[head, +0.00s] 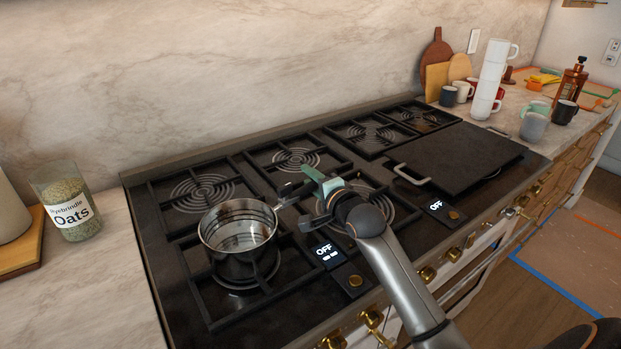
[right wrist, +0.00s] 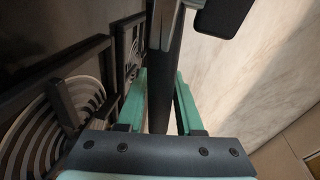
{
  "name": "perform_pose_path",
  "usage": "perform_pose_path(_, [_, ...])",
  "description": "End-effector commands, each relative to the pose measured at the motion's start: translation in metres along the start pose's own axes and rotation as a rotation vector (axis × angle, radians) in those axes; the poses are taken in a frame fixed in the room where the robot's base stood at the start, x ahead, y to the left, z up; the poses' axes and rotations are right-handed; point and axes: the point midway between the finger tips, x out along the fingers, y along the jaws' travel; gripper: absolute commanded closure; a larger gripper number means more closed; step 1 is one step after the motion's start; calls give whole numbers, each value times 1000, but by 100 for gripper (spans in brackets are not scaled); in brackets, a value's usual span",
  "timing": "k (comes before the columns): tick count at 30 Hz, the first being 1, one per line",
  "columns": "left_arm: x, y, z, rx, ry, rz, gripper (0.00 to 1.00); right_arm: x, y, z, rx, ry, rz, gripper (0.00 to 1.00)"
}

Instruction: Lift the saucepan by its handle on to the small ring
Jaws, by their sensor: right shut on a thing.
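The steel saucepan (head: 238,236) is upright at the front left of the hob, over the front left ring (head: 247,283). I cannot tell whether its base touches the grate. Its dark handle (head: 290,190) points back and right. My right gripper (head: 322,186) is shut on the handle, which shows between the teal fingers (right wrist: 160,100) in the right wrist view. Spiral rings also lie at back left (head: 203,193), back middle (head: 297,159), front middle (head: 362,207) and back right (head: 370,134). Which is the small one is not clear. My left gripper is not in view.
A black griddle plate (head: 458,158) with a metal handle covers the hob's right side. An oats jar (head: 68,205) stands left of the hob. Stacked white mugs (head: 490,80), boards (head: 437,60) and other mugs stand on the right counter. Black grates (head: 250,178) surround the rings.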

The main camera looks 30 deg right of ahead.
Motion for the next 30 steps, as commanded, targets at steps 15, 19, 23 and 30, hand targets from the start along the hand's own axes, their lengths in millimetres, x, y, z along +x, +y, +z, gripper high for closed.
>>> perform_pose_path(15, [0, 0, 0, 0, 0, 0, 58, 0, 2, 1, 0, -2, 4, 30])
perform_pose_path(19, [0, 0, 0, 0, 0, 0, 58, 0, 5, 1, -6, -1, 11, 30])
perform_pose_path(23, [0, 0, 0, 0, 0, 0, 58, -4, 4, 1, -4, -2, 8, 30])
perform_pose_path(30, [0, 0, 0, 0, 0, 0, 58, -37, 3, 2, -1, -3, 5, 30])
